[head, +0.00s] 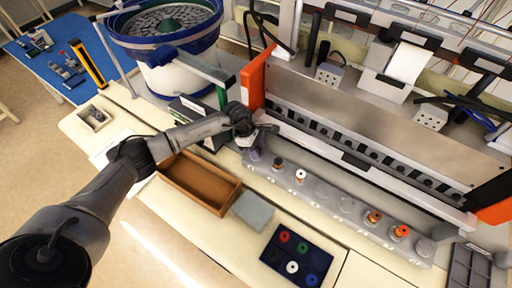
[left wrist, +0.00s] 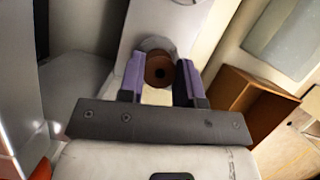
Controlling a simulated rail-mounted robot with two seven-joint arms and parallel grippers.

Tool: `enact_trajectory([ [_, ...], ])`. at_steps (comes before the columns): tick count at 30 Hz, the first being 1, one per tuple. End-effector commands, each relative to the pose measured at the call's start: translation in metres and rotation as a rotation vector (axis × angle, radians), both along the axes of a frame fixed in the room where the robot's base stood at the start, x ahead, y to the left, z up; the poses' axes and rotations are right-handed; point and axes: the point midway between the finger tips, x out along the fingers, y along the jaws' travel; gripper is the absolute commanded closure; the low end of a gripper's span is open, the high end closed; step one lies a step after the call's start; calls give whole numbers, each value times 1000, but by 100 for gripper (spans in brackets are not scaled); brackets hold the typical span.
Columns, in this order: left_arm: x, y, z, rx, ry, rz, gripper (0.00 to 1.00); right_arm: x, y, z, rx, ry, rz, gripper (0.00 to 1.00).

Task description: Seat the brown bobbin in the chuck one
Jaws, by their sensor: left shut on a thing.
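My left gripper (head: 254,143) is at the left end of a pale grey chuck rail (head: 325,200). In the left wrist view its purple-padded fingers (left wrist: 160,85) are shut on the brown bobbin (left wrist: 158,70), which has a dark centre hole. A round grey chuck (left wrist: 156,44) shows just past the bobbin, partly covered by it. I cannot tell whether the bobbin touches the chuck or sits on it. In the head view the gripper hides the bobbin. My right gripper is not in view.
A long machine (head: 350,105) stands close behind the rail. An empty brown wooden box (head: 199,183), a grey block (head: 253,211) and a dark bobbin tray (head: 298,258) lie in front.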

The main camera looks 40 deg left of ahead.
Motion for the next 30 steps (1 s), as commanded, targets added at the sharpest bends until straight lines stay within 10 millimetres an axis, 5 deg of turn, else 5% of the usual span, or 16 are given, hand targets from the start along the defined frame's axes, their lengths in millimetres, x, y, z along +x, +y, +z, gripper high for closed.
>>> enact_trajectory([
  [2, 0, 0, -2, 0, 0, 0, 91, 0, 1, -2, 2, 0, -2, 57],
  [3, 0, 0, -1, 0, -1, 0, 65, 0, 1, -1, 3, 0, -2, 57],
  [6, 0, 0, -1, 0, 0, 0, 58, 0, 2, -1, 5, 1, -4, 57],
  [14, 0, 1, 2, 1, 0, 0, 58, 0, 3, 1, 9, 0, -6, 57],
  [30, -5, 16, 40, 1, -1, 0, 58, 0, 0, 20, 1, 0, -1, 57],
])
